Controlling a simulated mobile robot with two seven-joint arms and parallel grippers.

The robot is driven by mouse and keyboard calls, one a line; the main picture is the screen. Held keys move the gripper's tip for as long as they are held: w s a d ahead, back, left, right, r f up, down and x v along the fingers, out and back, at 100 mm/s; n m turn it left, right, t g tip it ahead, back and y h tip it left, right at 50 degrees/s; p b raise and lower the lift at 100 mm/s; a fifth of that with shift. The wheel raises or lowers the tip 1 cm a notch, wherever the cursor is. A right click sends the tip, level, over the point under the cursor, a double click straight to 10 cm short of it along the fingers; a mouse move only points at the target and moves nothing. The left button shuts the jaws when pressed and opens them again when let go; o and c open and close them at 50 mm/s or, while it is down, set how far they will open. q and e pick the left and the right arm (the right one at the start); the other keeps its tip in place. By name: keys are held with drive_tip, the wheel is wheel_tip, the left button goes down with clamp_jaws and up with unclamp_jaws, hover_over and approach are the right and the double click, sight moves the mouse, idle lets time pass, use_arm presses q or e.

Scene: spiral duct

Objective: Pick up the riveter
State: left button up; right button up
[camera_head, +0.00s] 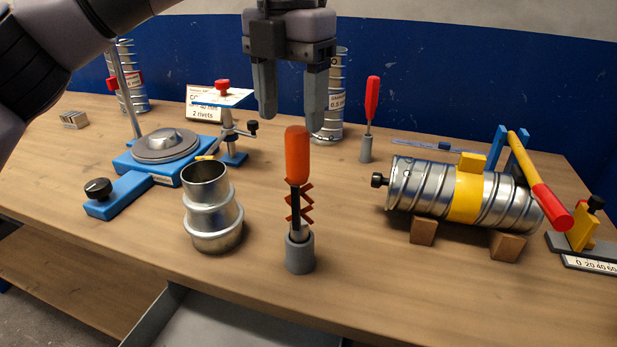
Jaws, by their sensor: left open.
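The riveter (297,158) has an orange handle, a dark shaft and red zigzag links. It stands upright, handle up, in a grey round holder (300,256) near the front edge of the bench. My left gripper (291,112) comes in from the top and points down, with its two grey fingers apart and nothing between them. In the picture its fingertips lie just above the top of the orange handle; how far apart they are in depth I cannot tell. My right gripper is not in view.
On the wooden bench (150,235), a metal duct fitting (213,215) stands left of the riveter. A blue turntable fixture (130,165) is behind it. A red-handled tool (372,97) stands further back. A spiral duct (425,190) lies on wooden blocks at right. A grey tray (185,320) is below the front edge.

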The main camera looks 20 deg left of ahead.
sight(297, 153)
use_arm(q)
drive_tip(key=shift+w+f, duration=0.1)
drive_tip(key=shift+f, duration=0.35)
drive_tip(key=f, duration=0.6)
drive_tip(key=shift+d+f+p, duration=0.1)
drive_tip(key=shift+d+p, duration=0.15)
drive_tip(key=shift+p, duration=0.05)
clamp_jaws()
